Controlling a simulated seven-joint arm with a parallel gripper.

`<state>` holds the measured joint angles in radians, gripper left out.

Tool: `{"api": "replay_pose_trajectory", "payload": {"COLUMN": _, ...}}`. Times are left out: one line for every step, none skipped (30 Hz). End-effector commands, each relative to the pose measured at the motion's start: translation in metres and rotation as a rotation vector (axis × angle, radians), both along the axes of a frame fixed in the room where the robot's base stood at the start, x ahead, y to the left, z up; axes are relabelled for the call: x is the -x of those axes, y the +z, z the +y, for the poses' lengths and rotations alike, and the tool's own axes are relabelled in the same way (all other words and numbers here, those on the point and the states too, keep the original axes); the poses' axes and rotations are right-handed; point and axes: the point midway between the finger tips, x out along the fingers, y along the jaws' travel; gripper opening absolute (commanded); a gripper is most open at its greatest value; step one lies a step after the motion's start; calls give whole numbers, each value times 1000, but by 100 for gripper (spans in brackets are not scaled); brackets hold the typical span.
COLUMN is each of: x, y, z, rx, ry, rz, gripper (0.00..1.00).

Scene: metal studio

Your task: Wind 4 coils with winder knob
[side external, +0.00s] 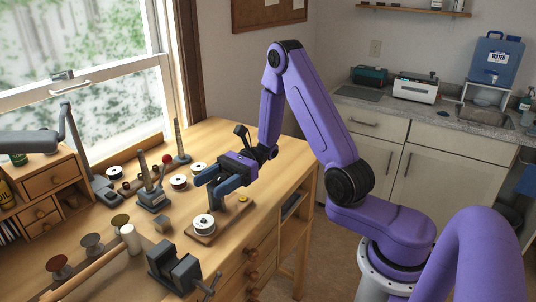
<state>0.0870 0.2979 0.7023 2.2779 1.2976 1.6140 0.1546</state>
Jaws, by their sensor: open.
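A small winder sits near the front edge of the wooden bench: a flat wooden board (222,222) with a white round drum (204,227) and a small knob on top at its left end. A yellow disc (243,198) is at the board's right end. My gripper (207,187) is open, with its blue fingers above and just behind the drum. It appears empty, and I cannot tell whether a finger touches the knob. White reels with dark centres, one at the left (179,182) and one further right (199,168), lie behind the gripper. No wound wire is clear at this size.
A dark vise (175,268) stands left of the winder at the bench's front. A blue-based post (153,198) and a tall cone (181,143) stand behind. Several coloured spools (92,243) and a white cylinder (130,238) are at left. The bench's right rear is clear.

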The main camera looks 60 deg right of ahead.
Motion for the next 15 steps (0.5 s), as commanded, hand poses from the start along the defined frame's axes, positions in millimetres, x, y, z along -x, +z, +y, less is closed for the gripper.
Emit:
{"api": "replay_pose_trajectory", "payload": {"x": 0, "y": -1, "z": 0, "rx": 1, "ry": 52, "rz": -2, "gripper": 60}}
{"api": "replay_pose_trajectory", "payload": {"x": 1, "y": -1, "z": 0, "rx": 2, "ry": 84, "rz": -3, "gripper": 60}}
{"api": "replay_pose_trajectory", "payload": {"x": 1, "y": 0, "z": -9, "rx": 0, "ry": 75, "rz": 1, "gripper": 60}}
{"api": "replay_pose_trajectory", "payload": {"x": 1, "y": 0, "z": -15, "rx": -1, "ry": 72, "rz": 1, "gripper": 60}}
{"api": "replay_pose_trajectory", "payload": {"x": 1, "y": 0, "z": -20, "rx": -1, "ry": 69, "rz": 1, "gripper": 60}}
{"api": "replay_pose_trajectory", "payload": {"x": 2, "y": 0, "z": -27, "rx": 0, "ry": 70, "rz": 0, "gripper": 60}}
{"api": "replay_pose_trajectory", "payload": {"x": 2, "y": 0, "z": -32, "rx": 0, "ry": 69, "rz": 0, "gripper": 60}}
{"api": "replay_pose_trajectory", "payload": {"x": 2, "y": 0, "z": -37, "rx": 0, "ry": 69, "rz": 0, "gripper": 60}}
{"api": "replay_pose_trajectory", "payload": {"x": 2, "y": 0, "z": -44, "rx": 0, "ry": 69, "rz": -1, "gripper": 60}}
{"api": "replay_pose_trajectory", "payload": {"x": 3, "y": 0, "z": -49, "rx": 0, "ry": 69, "rz": -1, "gripper": 60}}
{"api": "replay_pose_trajectory", "payload": {"x": 3, "y": 0, "z": -54, "rx": -1, "ry": 69, "rz": 0, "gripper": 60}}
{"api": "replay_pose_trajectory", "payload": {"x": 3, "y": 0, "z": -61, "rx": 0, "ry": 68, "rz": 1, "gripper": 60}}
{"api": "replay_pose_trajectory", "payload": {"x": 3, "y": 0, "z": -66, "rx": 0, "ry": 68, "rz": 0, "gripper": 60}}
{"api": "replay_pose_trajectory", "payload": {"x": 4, "y": 0, "z": -71, "rx": 0, "ry": 69, "rz": 0, "gripper": 60}}
{"api": "replay_pose_trajectory", "payload": {"x": 4, "y": 0, "z": -78, "rx": -1, "ry": 67, "rz": 0, "gripper": 60}}
